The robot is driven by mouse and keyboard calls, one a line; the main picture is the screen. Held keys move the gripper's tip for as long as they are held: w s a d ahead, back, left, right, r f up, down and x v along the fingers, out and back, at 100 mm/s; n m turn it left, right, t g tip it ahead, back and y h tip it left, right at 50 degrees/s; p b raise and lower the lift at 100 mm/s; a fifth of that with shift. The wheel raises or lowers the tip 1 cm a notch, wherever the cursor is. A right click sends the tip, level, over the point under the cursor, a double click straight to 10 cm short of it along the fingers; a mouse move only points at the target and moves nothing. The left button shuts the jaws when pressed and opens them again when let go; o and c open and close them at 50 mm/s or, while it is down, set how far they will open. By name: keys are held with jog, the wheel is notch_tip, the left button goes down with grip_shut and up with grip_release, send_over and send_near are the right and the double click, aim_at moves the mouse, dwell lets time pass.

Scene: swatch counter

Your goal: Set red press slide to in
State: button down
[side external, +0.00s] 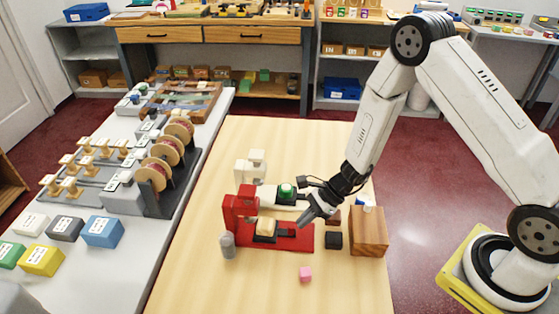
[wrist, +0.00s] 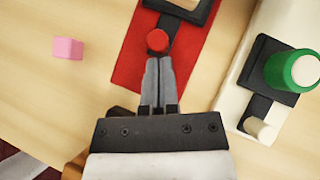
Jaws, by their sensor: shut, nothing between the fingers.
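The red press (side external: 241,205) stands on a red base plate (side external: 303,241) on the wooden table. A cream block (side external: 266,227) sits on its dark slide, close to the press column; the slide's dark end shows at the top of the wrist view (wrist: 170,21). A round red knob (wrist: 157,41) is at the slide's near end. My gripper (side external: 303,222) is shut and empty over the plate. In the wrist view its fingertips (wrist: 159,60) are right behind the knob; I cannot tell if they touch it. The knob is not clear in the side view.
A white press (side external: 250,168) with a green round piece (wrist: 292,70) on its slide stands just behind. A pink cube (side external: 305,274), a grey cylinder (side external: 227,245), a dark block (side external: 333,240) and a wooden block (side external: 368,232) stand nearby. The front table is mostly clear.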

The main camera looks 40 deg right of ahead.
aim_at(275, 229)
jog(key=shift+w, duration=0.1)
jog(key=shift+w+a, duration=1.55)
jog(key=shift+a, duration=0.1)
jog(key=shift+r, duration=0.1)
jog(key=d, duration=0.2)
jog(key=s+d, duration=0.1)
jog(key=d, duration=0.1)
jog(key=shift+s+d, duration=0.2)
jog(key=shift+d, duration=0.05)
jog(key=v, duration=0.9)
jog(key=shift+d+r, duration=0.2)
jog(key=shift+r, duration=0.15)
jog(key=shift+s, duration=0.1)
